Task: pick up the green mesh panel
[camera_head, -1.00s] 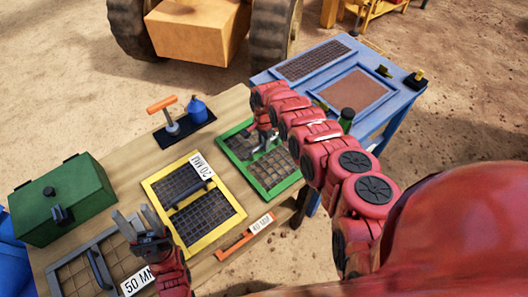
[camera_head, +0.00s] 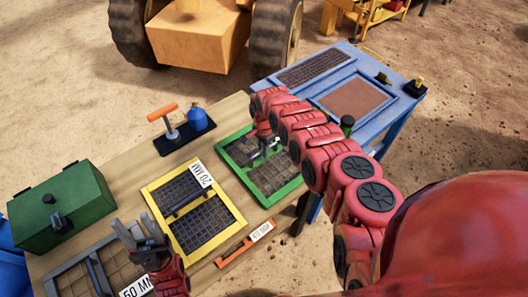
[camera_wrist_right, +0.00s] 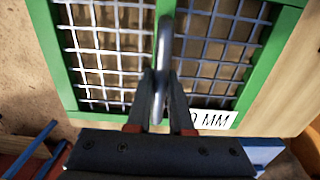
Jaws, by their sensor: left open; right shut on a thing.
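The green mesh panel (camera_head: 282,199) lies near the right end of the wooden table, or very close above it; I cannot tell whether it touches. In the right wrist view its green frame (camera_wrist_right: 57,82), grey wire mesh and a partly hidden "MM" label show. My right gripper (camera_head: 262,142) is over the panel's middle. In the wrist view the right gripper (camera_wrist_right: 158,92) is shut on the panel's grey handle (camera_wrist_right: 166,40). My left gripper (camera_head: 138,232) is open and empty, above the left part of the table, left of the yellow panel.
A yellow-framed mesh panel (camera_head: 232,229) lies left of the green one. A grey-framed panel (camera_head: 66,270) and a green box (camera_head: 62,208) are further left. A blue table (camera_head: 392,122) stands beyond at the right.

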